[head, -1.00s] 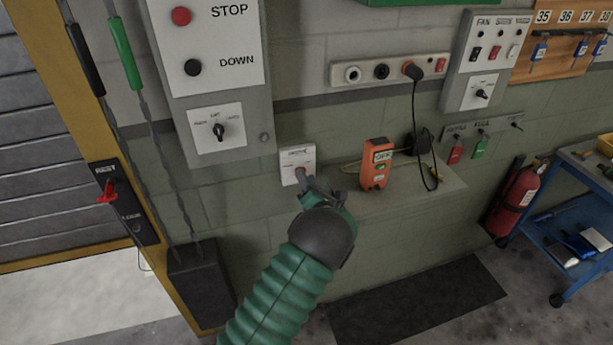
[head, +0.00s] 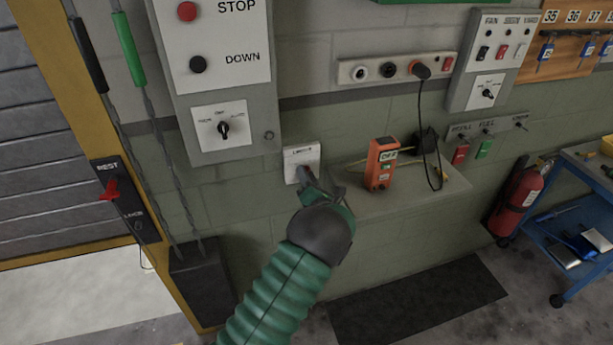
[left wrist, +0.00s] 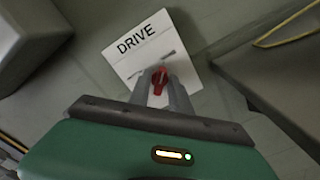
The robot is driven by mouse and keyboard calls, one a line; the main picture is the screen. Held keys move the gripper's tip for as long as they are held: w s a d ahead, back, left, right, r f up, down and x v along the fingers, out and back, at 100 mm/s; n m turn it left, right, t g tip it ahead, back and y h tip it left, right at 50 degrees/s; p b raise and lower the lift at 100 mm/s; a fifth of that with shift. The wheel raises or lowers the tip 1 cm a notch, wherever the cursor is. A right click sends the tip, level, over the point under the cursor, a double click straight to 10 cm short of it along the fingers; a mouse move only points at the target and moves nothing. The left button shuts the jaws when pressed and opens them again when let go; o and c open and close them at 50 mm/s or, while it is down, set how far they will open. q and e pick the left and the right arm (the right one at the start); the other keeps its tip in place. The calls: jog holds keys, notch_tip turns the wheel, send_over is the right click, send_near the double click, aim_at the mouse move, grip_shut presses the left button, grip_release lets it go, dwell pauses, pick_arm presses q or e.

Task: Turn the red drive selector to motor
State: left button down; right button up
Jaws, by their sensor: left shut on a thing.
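The red drive selector (left wrist: 160,78) sits on a white plate (left wrist: 140,50) marked DRIVE, tilted in the left wrist view. My left gripper (left wrist: 160,90) is shut on the selector, with a grey finger on each side of it. In the head view the white plate (head: 302,160) is on the green wall, and my left gripper (head: 311,183) reaches its lower part and hides the selector. The small position labels on the plate are too blurred to read. My right gripper is not in view.
A shelf (head: 410,190) with an orange device (head: 381,163) marked OFF stands just right of the plate. A grey control box (head: 222,100) hangs to the upper left. A red extinguisher (head: 516,200) and blue cart (head: 580,230) are at right.

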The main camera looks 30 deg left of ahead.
pick_arm(q)
jog(key=shift+s+f+n+b, duration=0.1)
jog(key=shift+f+n+b, duration=0.05)
jog(key=shift+n+b, duration=5.1)
jog(key=shift+s+f+n+b, duration=0.1)
jog(key=shift+n+b, duration=3.55)
jog(key=shift+b, duration=3.1)
jog(key=shift+a, duration=0.1)
jog(key=c, duration=1.6)
grip_release()
jog(key=shift+o, duration=0.6)
jog(key=shift+s+r, duration=0.15)
jog(key=p+v, duration=0.1)
jog(key=v, duration=1.6)
